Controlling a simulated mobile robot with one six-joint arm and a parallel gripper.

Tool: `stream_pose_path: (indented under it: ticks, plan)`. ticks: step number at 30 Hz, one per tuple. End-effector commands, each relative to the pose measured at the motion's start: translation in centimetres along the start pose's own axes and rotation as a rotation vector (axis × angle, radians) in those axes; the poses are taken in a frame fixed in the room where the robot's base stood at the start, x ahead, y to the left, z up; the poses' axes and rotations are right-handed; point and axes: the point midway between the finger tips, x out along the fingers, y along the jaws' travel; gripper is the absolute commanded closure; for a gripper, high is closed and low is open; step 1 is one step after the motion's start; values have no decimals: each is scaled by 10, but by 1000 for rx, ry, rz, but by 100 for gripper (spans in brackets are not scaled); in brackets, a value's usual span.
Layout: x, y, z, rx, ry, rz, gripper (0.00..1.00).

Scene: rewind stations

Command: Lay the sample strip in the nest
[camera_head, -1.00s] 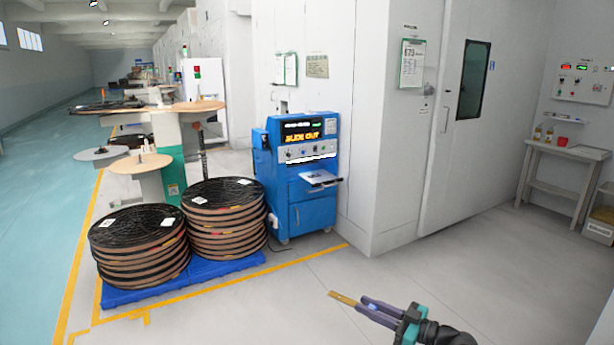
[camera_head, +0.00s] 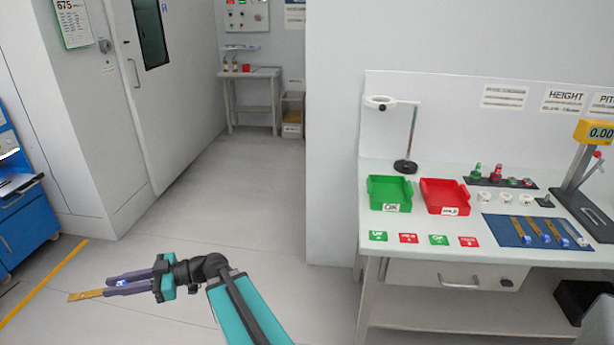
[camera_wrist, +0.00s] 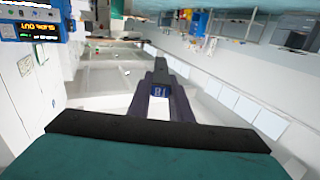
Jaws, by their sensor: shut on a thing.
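My gripper (camera_head: 112,285) is shut on the sample strip (camera_head: 86,295), a narrow gold-brown piece with a blue spot between the fingers. The strip sticks out past the fingertips to the left, over the open floor. In the wrist view the strip (camera_wrist: 164,68) shows dark beyond the fingers, and its blue part (camera_wrist: 159,92) sits between them. I cannot make out the nest for certain.
A workbench (camera_head: 400,235) on the right holds a green bin (camera_head: 390,193), a red bin (camera_head: 444,195), a ring lamp (camera_head: 407,130) and a blue mat (camera_head: 505,231) with several similar strips. A height gauge (camera_head: 585,180) stands at its right end. Floor between machine and bench is clear.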

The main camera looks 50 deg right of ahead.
Motion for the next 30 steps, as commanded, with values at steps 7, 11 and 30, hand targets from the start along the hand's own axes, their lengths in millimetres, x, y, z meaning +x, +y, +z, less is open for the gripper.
stream_pose_path:
  ticks: [7, 11, 30]
  plan:
    - [0, 0, -44, 0, 0, 0, 100]
    - [0, 0, -63, 0, 0, 0, 100]
    - [0, 0, -131, 0, 0, 0, 100]
